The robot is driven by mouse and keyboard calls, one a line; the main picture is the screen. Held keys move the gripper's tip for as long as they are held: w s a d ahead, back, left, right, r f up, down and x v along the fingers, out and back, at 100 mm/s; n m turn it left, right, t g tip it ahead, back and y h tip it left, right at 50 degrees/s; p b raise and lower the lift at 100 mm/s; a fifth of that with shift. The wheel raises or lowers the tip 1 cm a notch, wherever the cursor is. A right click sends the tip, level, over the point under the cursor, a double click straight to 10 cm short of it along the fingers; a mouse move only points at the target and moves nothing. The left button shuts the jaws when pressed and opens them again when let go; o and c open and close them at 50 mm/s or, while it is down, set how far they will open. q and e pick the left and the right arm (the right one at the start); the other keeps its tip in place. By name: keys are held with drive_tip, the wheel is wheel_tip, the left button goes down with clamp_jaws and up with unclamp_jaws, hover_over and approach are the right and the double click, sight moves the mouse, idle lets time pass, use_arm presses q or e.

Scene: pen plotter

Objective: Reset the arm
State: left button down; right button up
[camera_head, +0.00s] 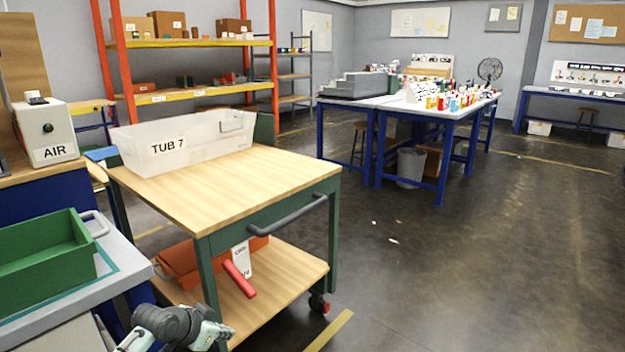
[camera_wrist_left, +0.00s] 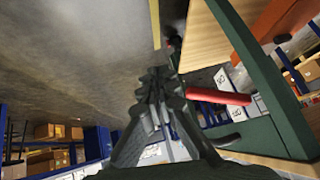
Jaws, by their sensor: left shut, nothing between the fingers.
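My left gripper (camera_head: 214,336) is low at the bottom edge of the head view, in front of the wooden-topped cart (camera_head: 225,190). Only part of that arm shows. In the left wrist view the dark fingers of my left gripper (camera_wrist_left: 158,88) are together with nothing between them. They stand over the floor, beside the cart's green frame and a red cylinder (camera_wrist_left: 218,96). The same cylinder shows at the cart's lower shelf in the head view (camera_head: 240,278). My right gripper is in neither view.
A clear tub labelled TUB 7 (camera_head: 185,145) sits on the cart top. A green bin (camera_head: 45,262) stands on a grey surface at the left. The cart's dark handle (camera_head: 295,218) sticks out in front. The floor (camera_head: 470,250) at the right is mostly open.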

use_arm(q)
drive_tip(key=s+a+f+n+g+y, duration=0.2)
drive_tip(key=s+f+n, duration=0.1)
drive_tip(key=s+f, duration=1.2)
drive_tip(key=s+a+f+g+y, duration=0.1)
drive_tip(key=s+f, duration=0.5)
drive_tip(key=s, duration=0.4)
drive_tip(key=s+a+f+n+g+y, duration=0.1)
drive_tip(key=s+a+f+g, duration=0.1)
drive_tip(key=s+f, duration=0.5)
drive_tip(key=s, duration=0.3)
drive_tip(key=shift+s+a+n, duration=0.2)
drive_tip(key=shift+a+n, duration=0.1)
drive_tip(key=shift+a+r, duration=0.1)
